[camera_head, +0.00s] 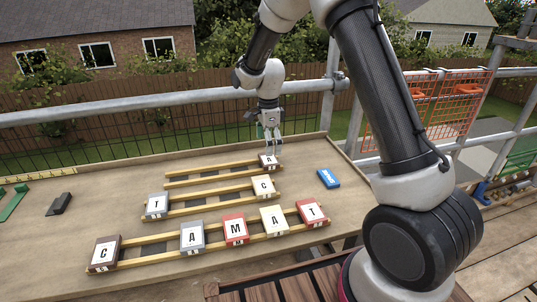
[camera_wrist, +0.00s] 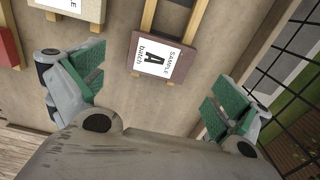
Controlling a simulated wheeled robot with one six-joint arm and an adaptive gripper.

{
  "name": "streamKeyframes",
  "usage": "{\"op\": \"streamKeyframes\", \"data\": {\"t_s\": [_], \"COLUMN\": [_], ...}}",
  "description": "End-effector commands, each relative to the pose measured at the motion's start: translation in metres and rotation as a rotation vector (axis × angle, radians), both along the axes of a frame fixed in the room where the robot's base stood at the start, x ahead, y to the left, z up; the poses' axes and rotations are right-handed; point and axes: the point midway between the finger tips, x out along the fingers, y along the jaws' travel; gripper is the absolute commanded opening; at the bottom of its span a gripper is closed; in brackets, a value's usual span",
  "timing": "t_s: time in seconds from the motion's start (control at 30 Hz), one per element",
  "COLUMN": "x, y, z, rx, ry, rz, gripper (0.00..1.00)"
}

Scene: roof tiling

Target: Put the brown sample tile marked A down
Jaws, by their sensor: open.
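The brown sample tile marked A (camera_head: 268,160) lies on the right end of the back pair of wooden battens. In the wrist view the same tile (camera_wrist: 159,57) lies between and ahead of my fingertips, its white label readable. My gripper (camera_head: 271,143) is just above and behind the tile in the head view. In the wrist view my gripper (camera_wrist: 150,97) has its two green-padded fingers spread wide, with a clear gap to the tile on both sides. Nothing is held.
The middle battens bear a grey T tile (camera_head: 156,205) and a cream C tile (camera_head: 264,187). The front battens bear several tiles, including a brown C (camera_head: 103,253) and a red T (camera_head: 312,213). A blue object (camera_head: 328,178) lies right on the board. A mesh railing (camera_head: 150,123) stands behind.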

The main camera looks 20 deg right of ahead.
Motion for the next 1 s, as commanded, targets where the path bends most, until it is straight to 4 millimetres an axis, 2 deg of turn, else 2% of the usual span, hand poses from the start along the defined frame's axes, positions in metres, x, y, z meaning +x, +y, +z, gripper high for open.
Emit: {"op": "streamKeyframes", "data": {"t_s": [0.1, 0.3, 0.67, 0.77, 0.83, 0.97, 1.0], "x": [0.001, 0.001, -0.005, -0.024, -0.047, -0.109, -0.130], "y": [0.000, 0.000, -0.005, -0.021, -0.038, -0.075, -0.085], "z": [0.030, 0.065, 0.088, 0.117, 0.146, 0.196, 0.208], "rx": [0.001, 0.001, 0.003, 0.007, 0.007, -0.014, -0.026], "ry": [-0.005, -0.002, -0.010, -0.040, -0.072, -0.143, -0.164], "rz": [0.000, 0.000, 0.031, 0.134, 0.256, 0.540, 0.630], "gripper": [1.00, 1.00, 1.00, 1.00, 1.00, 1.00, 1.00]}}
